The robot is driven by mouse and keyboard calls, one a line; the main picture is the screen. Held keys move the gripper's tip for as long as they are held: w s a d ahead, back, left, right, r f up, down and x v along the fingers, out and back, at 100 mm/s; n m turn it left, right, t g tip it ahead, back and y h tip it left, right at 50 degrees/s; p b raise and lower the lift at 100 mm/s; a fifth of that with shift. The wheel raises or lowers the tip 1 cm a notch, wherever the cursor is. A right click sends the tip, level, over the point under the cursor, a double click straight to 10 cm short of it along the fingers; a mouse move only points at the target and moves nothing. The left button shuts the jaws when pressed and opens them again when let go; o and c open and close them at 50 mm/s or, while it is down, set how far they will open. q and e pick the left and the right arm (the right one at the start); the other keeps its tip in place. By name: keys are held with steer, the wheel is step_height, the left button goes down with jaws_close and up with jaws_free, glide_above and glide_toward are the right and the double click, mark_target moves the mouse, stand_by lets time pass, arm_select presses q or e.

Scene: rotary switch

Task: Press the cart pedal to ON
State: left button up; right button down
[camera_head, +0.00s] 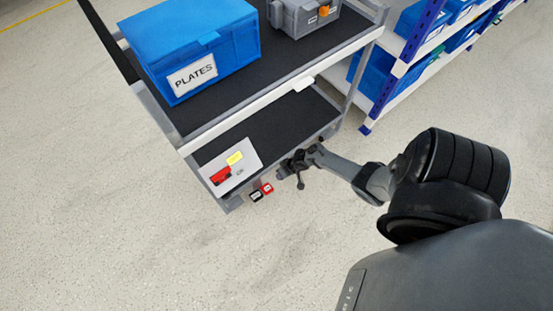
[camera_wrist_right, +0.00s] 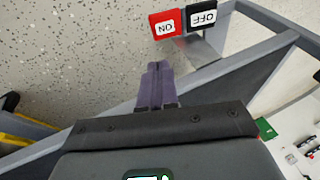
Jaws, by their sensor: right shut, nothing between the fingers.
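The cart (camera_head: 188,148) stands at the upper middle of the head view, with two small pedals at its low edge. The red pedal (camera_head: 267,188), labelled ON, also shows at the top of the right wrist view (camera_wrist_right: 166,24). The black pedal (camera_head: 256,196), labelled OFF, sits beside it and also shows in the wrist view (camera_wrist_right: 203,17). My right gripper (camera_head: 281,176) is beside the red pedal in the head view. In the wrist view its purple fingers (camera_wrist_right: 157,68) are shut and empty, apart from the pedals in the picture. My left gripper is not in view.
A blue PLATES box (camera_head: 222,62) and a grey case (camera_head: 303,18) sit on the cart's upper shelf. A panel with red and yellow labels (camera_head: 240,174) is at the cart's lower end. A blue-framed rack (camera_head: 395,78) stands right. Floor to the left is clear.

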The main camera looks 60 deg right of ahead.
steer(key=shift+p+v, duration=0.45)
steer(key=shift+v, duration=0.6)
steer(key=shift+d, duration=0.1)
